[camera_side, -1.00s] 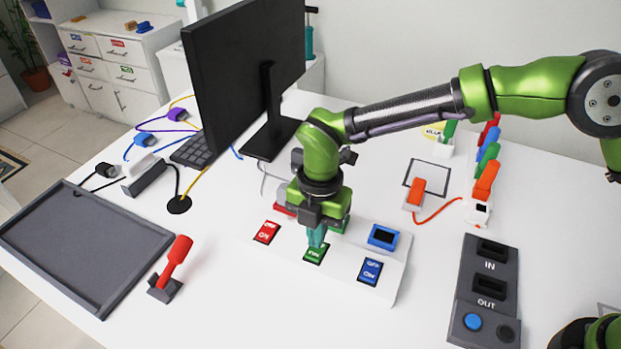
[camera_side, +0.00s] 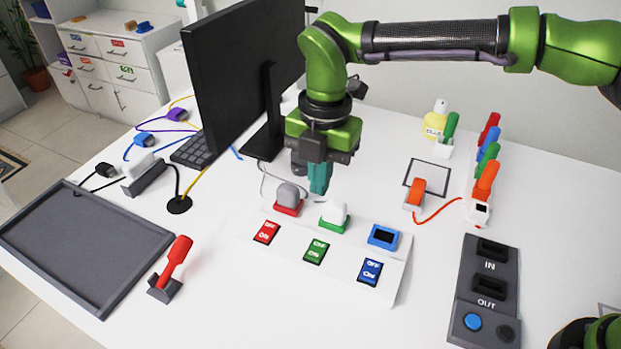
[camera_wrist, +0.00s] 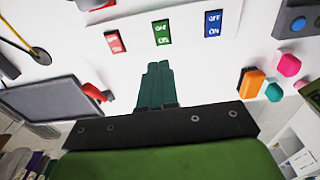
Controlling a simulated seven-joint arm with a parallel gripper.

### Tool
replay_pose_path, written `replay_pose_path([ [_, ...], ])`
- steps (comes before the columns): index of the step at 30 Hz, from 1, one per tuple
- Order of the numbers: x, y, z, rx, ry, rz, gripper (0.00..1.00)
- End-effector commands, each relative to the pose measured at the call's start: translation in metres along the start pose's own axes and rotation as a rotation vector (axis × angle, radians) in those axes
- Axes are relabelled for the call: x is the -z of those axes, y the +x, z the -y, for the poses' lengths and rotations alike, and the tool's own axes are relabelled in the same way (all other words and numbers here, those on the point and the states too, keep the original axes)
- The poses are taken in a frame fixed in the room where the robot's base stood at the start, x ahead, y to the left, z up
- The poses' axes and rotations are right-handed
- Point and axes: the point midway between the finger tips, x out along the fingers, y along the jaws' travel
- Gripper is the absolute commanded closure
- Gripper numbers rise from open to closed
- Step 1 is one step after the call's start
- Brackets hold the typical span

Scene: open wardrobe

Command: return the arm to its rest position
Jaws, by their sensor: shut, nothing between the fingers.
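My gripper (camera_side: 320,180) hangs above the white switch panel (camera_side: 393,288), pointing down, with its teal fingers shut and nothing between them. In the wrist view the shut fingers (camera_wrist: 155,82) show together in the middle. The panel carries a red switch (camera_side: 267,232), a green switch (camera_side: 316,251) and a blue switch (camera_side: 370,271). Behind them are a grey bulb on a red base (camera_side: 288,196), a white bulb on a green base (camera_side: 334,214) and an empty-looking blue socket (camera_side: 383,237). The fingertips are above and behind the bulbs, apart from the switches.
A black monitor (camera_side: 240,75) stands close left of my gripper. A dark tray (camera_side: 80,245) and a red lever (camera_side: 176,260) are at the left. The IN/OUT panel (camera_side: 487,290) and several coloured upright pieces (camera_side: 487,180) are at the right. The front middle table is clear.

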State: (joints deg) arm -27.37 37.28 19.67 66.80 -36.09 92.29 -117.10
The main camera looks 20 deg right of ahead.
Motion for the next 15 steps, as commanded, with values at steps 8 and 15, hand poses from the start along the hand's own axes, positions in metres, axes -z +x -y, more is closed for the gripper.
replay_pose_path([
  [8, 0.003, 0.015, 0.003, -0.005, 0.276, -0.011, 1.00],
  [15, -0.022, -0.004, 0.058, -0.082, 0.927, -0.030, 1.00],
])
